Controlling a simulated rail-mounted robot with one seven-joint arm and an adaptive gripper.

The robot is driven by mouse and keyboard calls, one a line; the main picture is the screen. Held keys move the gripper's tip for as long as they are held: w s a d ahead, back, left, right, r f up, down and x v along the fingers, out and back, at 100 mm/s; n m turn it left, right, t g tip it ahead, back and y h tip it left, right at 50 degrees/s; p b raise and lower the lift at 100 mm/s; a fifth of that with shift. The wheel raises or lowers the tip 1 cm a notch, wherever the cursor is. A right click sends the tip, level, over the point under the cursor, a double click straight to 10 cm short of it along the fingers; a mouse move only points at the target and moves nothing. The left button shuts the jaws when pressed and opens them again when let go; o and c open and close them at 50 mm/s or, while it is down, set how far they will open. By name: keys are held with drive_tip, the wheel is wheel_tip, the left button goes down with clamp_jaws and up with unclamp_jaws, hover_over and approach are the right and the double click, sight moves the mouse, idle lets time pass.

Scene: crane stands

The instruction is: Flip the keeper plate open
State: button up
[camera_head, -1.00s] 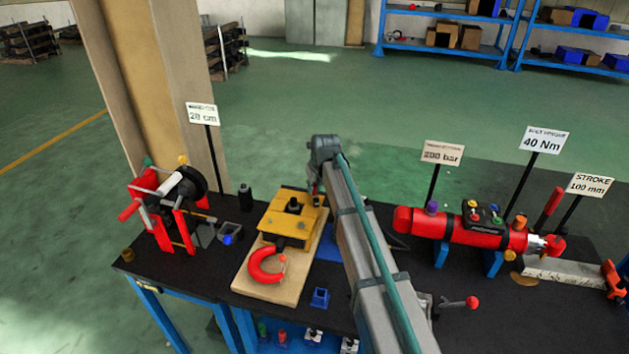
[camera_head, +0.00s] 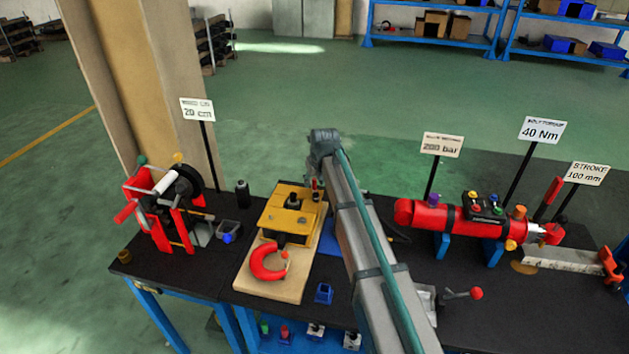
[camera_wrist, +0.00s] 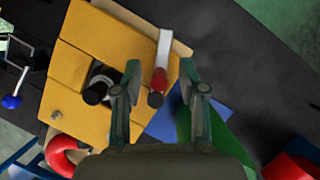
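A yellow housing (camera_head: 293,222) with a black round fitting on top sits on a pale wooden board (camera_head: 255,285). In the wrist view the yellow housing (camera_wrist: 120,38) fills the upper left. A pale flat bar (camera_wrist: 164,45) with a red grip (camera_wrist: 158,82) lies at its right edge; it may be the keeper plate, but I cannot be certain. My gripper (camera_wrist: 160,73) is open, with one finger on each side of the red grip. I cannot tell whether a finger touches it. In the head view my arm hides most of my gripper.
A red hook (camera_head: 268,262) lies at the housing's front. A red winch stand (camera_head: 173,205) is to the left, and a red cylinder (camera_head: 450,220) on blue supports is to the right. A small blue block (camera_head: 323,293) lies on the dark bench. Tall sign posts stand behind.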

drive_tip(key=shift+r, duration=0.1)
drive_tip(key=v, duration=1.1)
drive_tip(key=shift+s+r, duration=0.2)
drive_tip(key=shift+r, duration=0.15)
